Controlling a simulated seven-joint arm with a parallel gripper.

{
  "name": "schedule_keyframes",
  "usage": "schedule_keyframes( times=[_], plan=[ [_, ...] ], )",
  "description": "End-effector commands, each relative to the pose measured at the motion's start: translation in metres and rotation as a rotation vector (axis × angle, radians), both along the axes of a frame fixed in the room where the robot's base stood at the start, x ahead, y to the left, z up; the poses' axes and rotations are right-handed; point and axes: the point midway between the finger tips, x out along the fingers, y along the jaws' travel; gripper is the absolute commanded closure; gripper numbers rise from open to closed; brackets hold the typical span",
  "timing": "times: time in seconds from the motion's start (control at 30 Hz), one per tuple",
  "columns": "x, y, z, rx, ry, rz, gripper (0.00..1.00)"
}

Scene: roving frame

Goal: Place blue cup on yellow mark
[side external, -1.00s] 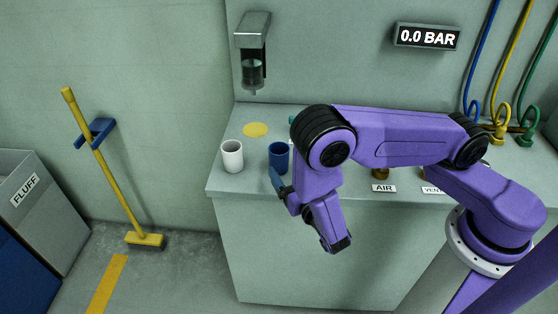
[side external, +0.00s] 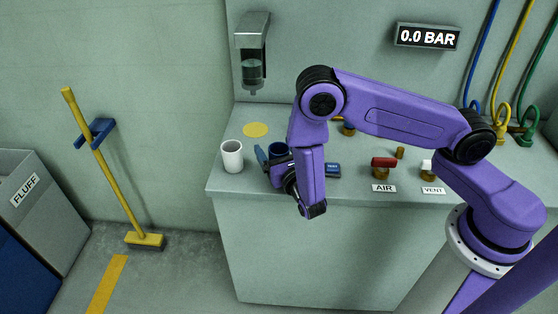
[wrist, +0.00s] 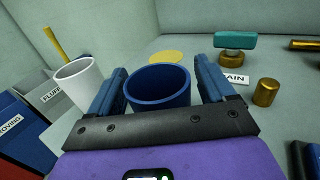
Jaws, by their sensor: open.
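The blue cup (side external: 278,149) stands upright on the counter, partly hidden by my gripper in the side view. In the wrist view the blue cup (wrist: 158,87) sits between the two blue fingers of my gripper (wrist: 160,85), with a gap visible on each side. My gripper also shows in the side view (side external: 275,160), open around the cup. The yellow mark (side external: 255,130) is a flat round disc on the counter, behind and left of the cup. It also shows beyond the cup in the wrist view (wrist: 166,57).
A white cup (side external: 232,156) stands left of the blue cup, close to my left finger. A dispenser (side external: 252,55) hangs on the wall above the yellow mark. Red AIR (side external: 383,166) and white VENT (side external: 428,169) valves stand to the right. The counter around the mark looks clear.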

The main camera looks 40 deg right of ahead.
Motion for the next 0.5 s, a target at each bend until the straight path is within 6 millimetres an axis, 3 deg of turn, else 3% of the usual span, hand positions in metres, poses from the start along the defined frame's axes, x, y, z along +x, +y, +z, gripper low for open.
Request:
schedule_keyframes(
  times=[0.07,0.23,0.37,0.5],
  plan=[
    [-0.0001,-0.0001,0.0000,0.000,0.000,0.000,0.18],
    [-0.0004,0.0000,0.0000,0.000,0.000,-0.001,0.70],
    [-0.0005,0.0001,0.0000,0.000,0.000,-0.001,0.78],
    [-0.0005,0.0001,0.0001,0.000,0.000,-0.001,0.79]
  ],
)
